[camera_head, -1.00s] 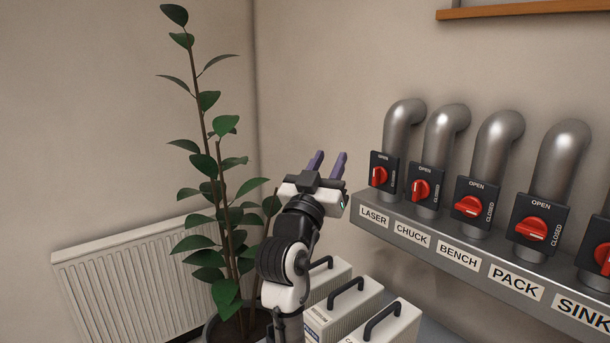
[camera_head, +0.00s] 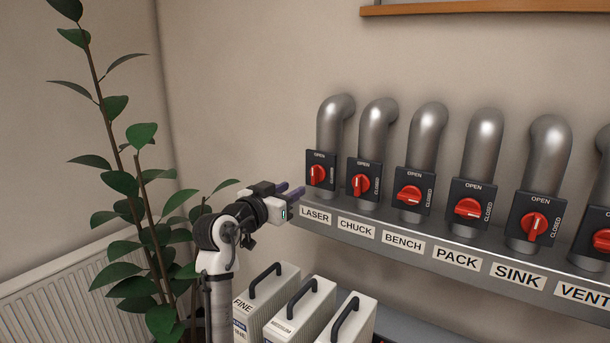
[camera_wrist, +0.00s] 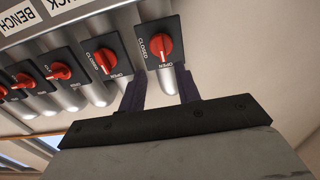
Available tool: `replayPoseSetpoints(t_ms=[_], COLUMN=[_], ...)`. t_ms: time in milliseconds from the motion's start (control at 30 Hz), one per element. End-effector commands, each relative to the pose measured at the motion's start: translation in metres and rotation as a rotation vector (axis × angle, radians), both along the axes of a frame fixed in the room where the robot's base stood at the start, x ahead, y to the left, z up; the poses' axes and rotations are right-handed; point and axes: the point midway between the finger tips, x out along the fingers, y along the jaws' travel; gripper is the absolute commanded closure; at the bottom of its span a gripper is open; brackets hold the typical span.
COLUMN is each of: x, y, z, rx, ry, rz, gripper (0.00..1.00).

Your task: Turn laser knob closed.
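The LASER knob (camera_head: 318,174) is a red knob on a dark plate, leftmost in the row of valves. Its grip stands roughly upright, towards the OPEN mark. In the wrist view it is the rightmost knob (camera_wrist: 161,47), with the picture upside down. My gripper (camera_head: 292,189) is left of the LASER plate, its purple fingers pointing right towards the valves. In the wrist view my gripper (camera_wrist: 161,74) is open and empty, with the fingers apart just below the LASER plate. They do not appear to touch the knob.
Other valves stand right of it: CHUCK (camera_head: 362,184), BENCH (camera_head: 409,195), PACK (camera_head: 467,208), SINK (camera_head: 534,224) and VENT. A grey labelled ledge (camera_head: 420,226) runs beneath them. White handled boxes (camera_head: 301,311) stand below, and a plant (camera_head: 120,183) is at left.

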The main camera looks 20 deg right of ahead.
Motion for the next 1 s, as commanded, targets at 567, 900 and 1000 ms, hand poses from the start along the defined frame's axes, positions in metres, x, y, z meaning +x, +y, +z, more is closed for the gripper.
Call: replayPoseSetpoints(t_ms=[567,900,1000], x=[0.055,0.057,0.057], y=[-0.071,-0.072,-0.072], z=[0.001,0.0,0.0], rx=[0.0,0.0,0.0], ry=[-0.001,-0.001,-0.001], rz=[0.002,0.002,0.002], gripper=[0.67,0.71,0.84])
